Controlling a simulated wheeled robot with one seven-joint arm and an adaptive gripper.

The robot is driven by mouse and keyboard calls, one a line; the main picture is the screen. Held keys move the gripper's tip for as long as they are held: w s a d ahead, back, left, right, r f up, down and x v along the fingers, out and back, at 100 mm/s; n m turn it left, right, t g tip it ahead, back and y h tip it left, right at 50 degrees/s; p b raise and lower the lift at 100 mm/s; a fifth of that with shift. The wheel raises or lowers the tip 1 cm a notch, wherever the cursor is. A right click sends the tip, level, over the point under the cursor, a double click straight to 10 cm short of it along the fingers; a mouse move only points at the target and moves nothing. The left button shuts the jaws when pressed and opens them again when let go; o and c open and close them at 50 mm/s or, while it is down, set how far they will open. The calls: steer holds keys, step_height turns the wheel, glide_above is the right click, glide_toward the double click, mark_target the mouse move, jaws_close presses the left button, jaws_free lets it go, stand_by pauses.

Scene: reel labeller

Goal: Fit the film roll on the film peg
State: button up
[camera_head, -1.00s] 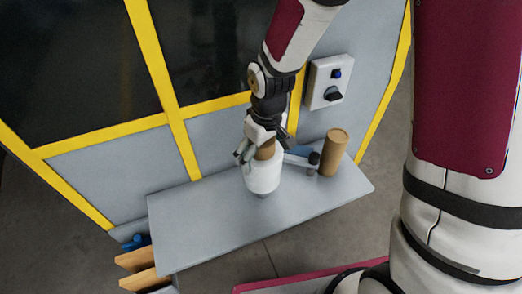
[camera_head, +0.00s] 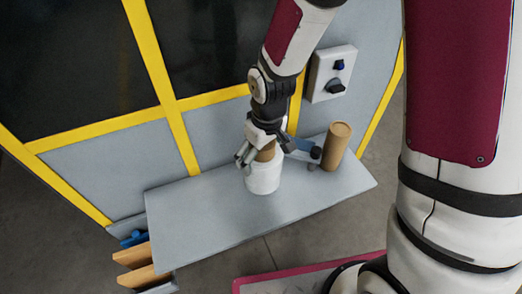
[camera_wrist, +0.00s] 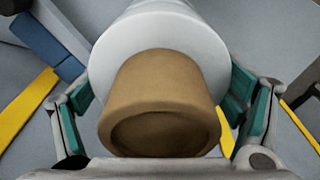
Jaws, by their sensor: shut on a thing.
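The film roll is a white cylinder (camera_head: 263,178) with a brown cardboard core (camera_head: 266,153) sticking out of its top. My gripper (camera_head: 262,150) is shut on the core from above. The roll stands about upright over the grey shelf, its lower end at or very near the surface. In the wrist view the brown core end (camera_wrist: 160,115) lies between my fingers, with the white film (camera_wrist: 160,35) beyond it. The film peg does not show in either view now; the roll hides what is under it.
A bare brown cardboard tube (camera_head: 337,146) stands on the shelf (camera_head: 215,225) to the right. A blue part with dark knobs (camera_head: 304,150) is between it and my gripper. A control box (camera_head: 333,73) is on the wall behind. The shelf's left and front are clear.

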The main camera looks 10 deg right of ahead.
steer(key=shift+f+b, duration=1.2)
steer(key=shift+f, duration=1.1)
steer(key=shift+f, duration=0.1)
steer(key=o, duration=1.7)
steer(key=r, duration=0.8)
steer(key=s+r, duration=0.1)
steer(key=r, duration=0.3)
steer(key=shift+s+d, duration=0.1)
steer(key=shift+d, duration=0.25)
